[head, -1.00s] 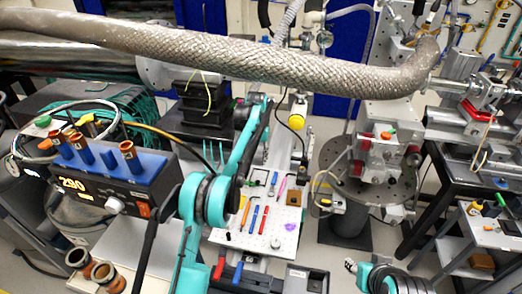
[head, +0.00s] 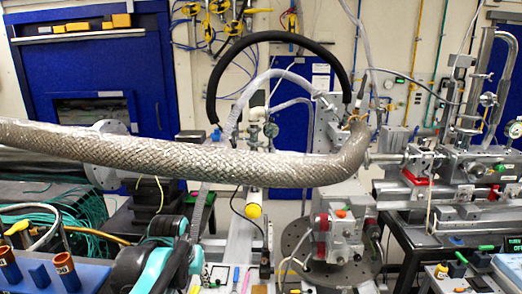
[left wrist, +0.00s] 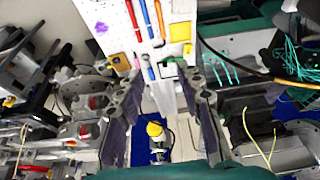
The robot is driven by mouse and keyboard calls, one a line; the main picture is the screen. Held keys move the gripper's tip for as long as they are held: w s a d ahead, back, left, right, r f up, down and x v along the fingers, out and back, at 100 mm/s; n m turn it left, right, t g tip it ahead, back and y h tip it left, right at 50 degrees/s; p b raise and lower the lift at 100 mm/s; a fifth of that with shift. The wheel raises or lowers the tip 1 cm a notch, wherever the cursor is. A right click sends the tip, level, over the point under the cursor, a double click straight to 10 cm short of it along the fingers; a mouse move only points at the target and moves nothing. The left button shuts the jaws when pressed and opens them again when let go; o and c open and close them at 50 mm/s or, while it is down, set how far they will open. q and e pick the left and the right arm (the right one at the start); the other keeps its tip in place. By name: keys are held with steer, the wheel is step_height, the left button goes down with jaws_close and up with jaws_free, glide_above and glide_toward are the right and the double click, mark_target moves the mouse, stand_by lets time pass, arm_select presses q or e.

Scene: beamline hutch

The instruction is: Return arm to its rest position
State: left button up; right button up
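My left arm (head: 165,262), teal and black, shows at the bottom left of the head view, below the braided metal hose. Its gripper cannot be made out clearly there. A white tool board (left wrist: 118,22) with red, blue and yellow-handled tools lies beyond the fingertips. My right arm and right gripper are not in either current view.
The thick braided hose (head: 225,165) crosses the head view above my left arm. A round metal stage (head: 335,272) with a block-shaped fixture (head: 342,232) stands to the right. Blue cabinet doors (head: 105,90) line the back wall. Teal cables (head: 50,218) lie at left.

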arm_select(q)
steer(key=s+f+t, duration=0.1)
steer(key=s+f, duration=0.4)
steer(key=s, duration=0.3)
steer(key=s+f+t, duration=0.1)
steer(key=s+f, duration=0.3)
steer(key=s, duration=0.5)
steer(key=shift+s+a+f+t+b, duration=0.15)
steer(key=shift+s+f+t+b, duration=0.2)
steer(key=shift+t+b, duration=0.1)
